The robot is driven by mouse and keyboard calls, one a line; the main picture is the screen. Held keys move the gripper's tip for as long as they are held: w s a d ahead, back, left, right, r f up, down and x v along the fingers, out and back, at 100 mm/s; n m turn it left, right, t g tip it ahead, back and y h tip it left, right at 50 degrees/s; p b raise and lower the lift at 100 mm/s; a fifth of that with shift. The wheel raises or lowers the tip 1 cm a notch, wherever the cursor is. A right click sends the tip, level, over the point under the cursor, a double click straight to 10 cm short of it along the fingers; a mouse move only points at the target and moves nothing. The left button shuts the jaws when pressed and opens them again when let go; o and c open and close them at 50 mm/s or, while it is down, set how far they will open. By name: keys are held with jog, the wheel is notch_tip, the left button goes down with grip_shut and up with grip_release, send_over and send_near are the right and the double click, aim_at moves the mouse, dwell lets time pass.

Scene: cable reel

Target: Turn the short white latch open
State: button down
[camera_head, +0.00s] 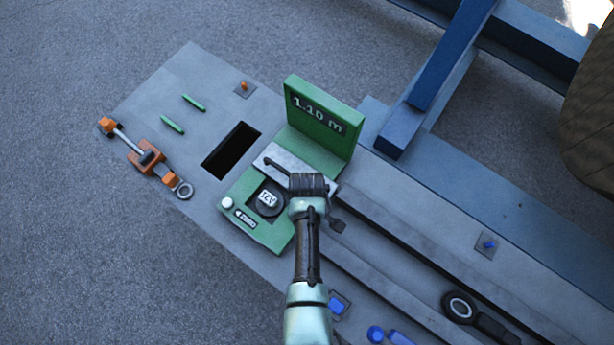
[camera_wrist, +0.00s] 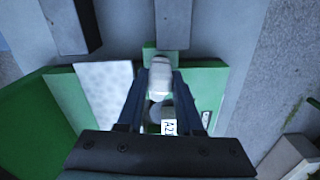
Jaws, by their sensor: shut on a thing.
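The short white latch (camera_wrist: 160,75) shows in the wrist view on the green housing (camera_wrist: 208,85), between my two dark fingers. My gripper (camera_wrist: 161,80) is shut on it, one finger along each side. In the head view my gripper (camera_head: 310,188) points down over the right part of the green housing (camera_head: 268,232), and my arm hides the latch there. A dark round part with a white label (camera_head: 267,199) lies just left of my gripper; the label (camera_wrist: 168,127) also shows in the wrist view behind the latch.
A green upright display (camera_head: 318,115) reading "1.10 m" stands close behind my gripper. A white button (camera_head: 227,203) and a dark rectangular opening (camera_head: 231,150) lie to the left. An orange clamp (camera_head: 148,155) sits at the far left. A blue beam (camera_head: 435,75) rises behind.

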jog(key=shift+n, duration=0.7)
jog(key=c, duration=0.6)
grip_release()
jog(key=shift+o, duration=0.2)
notch_tip(320, 180, up, 13)
jog(key=shift+b, duration=0.3)
